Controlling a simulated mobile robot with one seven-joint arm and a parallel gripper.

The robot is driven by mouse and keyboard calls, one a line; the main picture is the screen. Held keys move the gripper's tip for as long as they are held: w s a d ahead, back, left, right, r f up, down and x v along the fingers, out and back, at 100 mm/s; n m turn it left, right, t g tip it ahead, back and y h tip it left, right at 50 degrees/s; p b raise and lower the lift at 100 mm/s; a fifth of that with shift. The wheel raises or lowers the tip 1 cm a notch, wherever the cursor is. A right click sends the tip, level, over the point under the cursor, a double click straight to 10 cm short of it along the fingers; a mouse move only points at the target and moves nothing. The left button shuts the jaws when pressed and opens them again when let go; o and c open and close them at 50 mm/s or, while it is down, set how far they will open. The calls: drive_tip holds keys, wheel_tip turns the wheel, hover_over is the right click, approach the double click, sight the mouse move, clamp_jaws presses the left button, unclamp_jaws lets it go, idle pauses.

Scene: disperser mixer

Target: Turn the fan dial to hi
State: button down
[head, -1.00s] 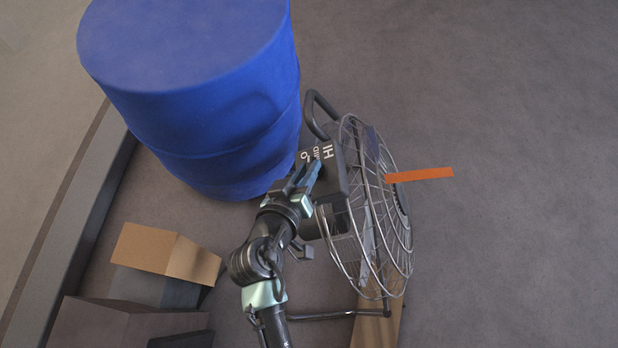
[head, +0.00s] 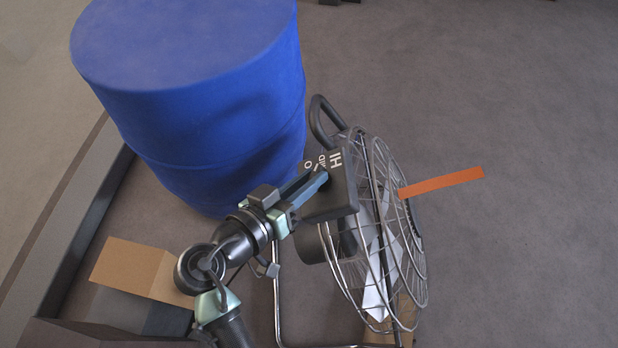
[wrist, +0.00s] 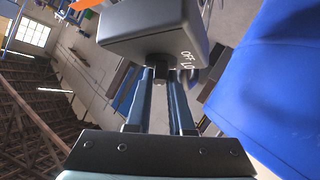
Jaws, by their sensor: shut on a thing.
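The fan (head: 385,240) stands to the right of my arm, with a round wire cage and a dark control box (head: 330,200) marked "HI", "MID" and "O" in white. My gripper (head: 318,180) reaches the box's lettered face, its blue fingers close together at the dial. In the wrist view my gripper (wrist: 160,78) is shut on the small dark dial (wrist: 160,72) under the control box (wrist: 150,28), where "OFF" and "LO" show beside it. The dial is mostly hidden by the fingers, so its setting cannot be told.
A large blue drum (head: 190,110) stands close behind and left of the fan. Cardboard boxes (head: 140,268) lie at lower left beside a low grey ledge (head: 65,220). The floor at right is clear.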

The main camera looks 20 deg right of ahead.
drive_tip(key=shift+s+d, duration=0.1)
drive_tip(key=c, duration=0.8)
unclamp_jaws()
drive_tip(key=p+v, duration=0.2)
drive_tip(key=v, duration=1.1)
drive_tip(key=shift+p, duration=0.35)
